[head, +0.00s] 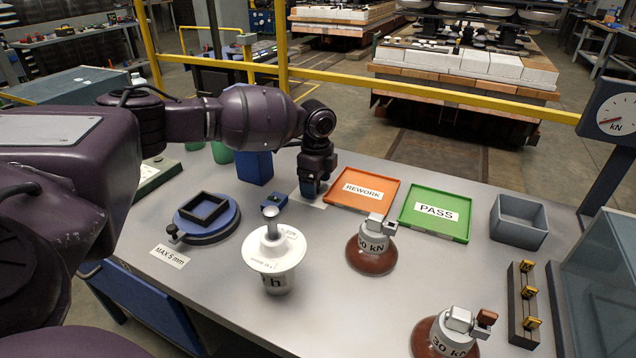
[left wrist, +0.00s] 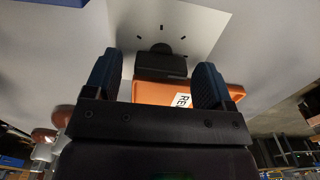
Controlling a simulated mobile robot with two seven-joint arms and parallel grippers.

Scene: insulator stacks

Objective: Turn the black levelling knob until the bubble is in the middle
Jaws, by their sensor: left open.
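My left gripper (head: 312,190) points down over a small white plate (head: 320,205) on the grey bench. In the left wrist view, the black knob (left wrist: 161,64) has a bar-shaped grip on a round base, with dark tick marks on the plate around it. The open fingers (left wrist: 157,75) stand on either side of the knob with gaps; whether they reach down beside it I cannot tell. In the head view the gripper hides the knob. A small blue block (head: 274,201) with a greenish spot on top, perhaps the bubble level, sits left of the gripper; the bubble is too small to read.
An orange REWORK tray (head: 390,185) lies close right of the gripper, then a green PASS tray (head: 405,214). A blue box (head: 255,167) stands behind left. A white insulator (head: 277,250), a blue round stand (head: 210,235) and brown insulators (head: 372,258) stand nearer.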

